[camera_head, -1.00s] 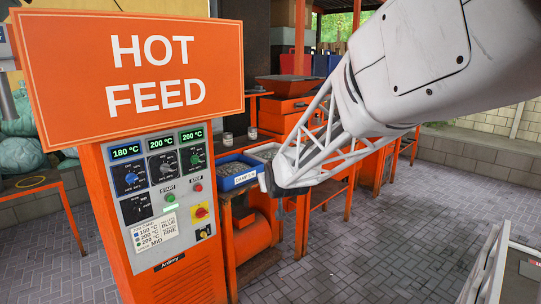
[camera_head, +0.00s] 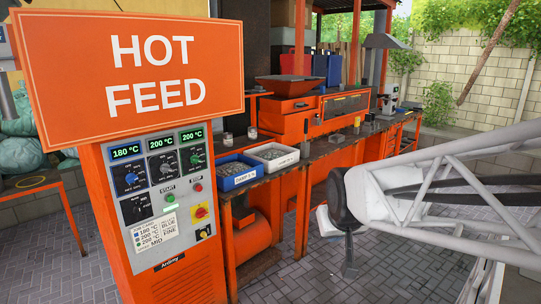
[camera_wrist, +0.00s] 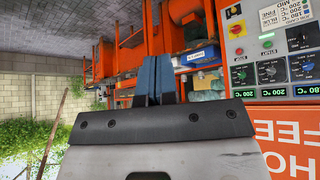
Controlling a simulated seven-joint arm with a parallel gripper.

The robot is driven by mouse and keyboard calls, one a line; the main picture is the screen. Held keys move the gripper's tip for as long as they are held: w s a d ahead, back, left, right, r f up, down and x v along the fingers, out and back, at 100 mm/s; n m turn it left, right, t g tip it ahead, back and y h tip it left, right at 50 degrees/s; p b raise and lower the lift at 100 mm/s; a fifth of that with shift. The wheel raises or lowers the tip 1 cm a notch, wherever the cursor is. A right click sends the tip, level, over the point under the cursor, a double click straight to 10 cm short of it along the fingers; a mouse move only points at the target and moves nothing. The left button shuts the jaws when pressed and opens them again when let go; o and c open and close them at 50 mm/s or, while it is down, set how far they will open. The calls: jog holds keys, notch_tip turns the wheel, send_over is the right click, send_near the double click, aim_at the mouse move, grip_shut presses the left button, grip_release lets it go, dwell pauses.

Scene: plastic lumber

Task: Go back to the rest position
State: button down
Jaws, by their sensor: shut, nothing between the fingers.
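My gripper (camera_head: 348,268) hangs in the right half of the head view, in front of the orange workbench and above the brick paving. Its dark fingers point down, while the white lattice arm link reaches in from the right edge. In the wrist view, the two blue-grey fingers (camera_wrist: 156,78) lie side by side, closed together with nothing between them. The gripper is clear of the control cabinet (camera_head: 165,200) and touches nothing that I can see.
The orange "HOT FEED" sign (camera_head: 135,72) tops the cabinet at left. An orange machine (camera_head: 290,112) stands behind. Paving (camera_head: 285,275) between cabinet and gripper is open.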

jog(key=s+d+f+m+g, duration=0.1)
jog(key=s+d+g, duration=0.1)
jog(key=s, duration=0.7)
jog(key=s+d+f+g, duration=0.2)
jog(key=s, duration=0.8)
jog(key=shift+s+d+m+h, duration=0.2)
jog(key=shift+d+m+h, duration=0.15)
jog(key=shift+m+h, duration=0.05)
jog(key=shift+f, duration=0.1)
dwell(0.4)
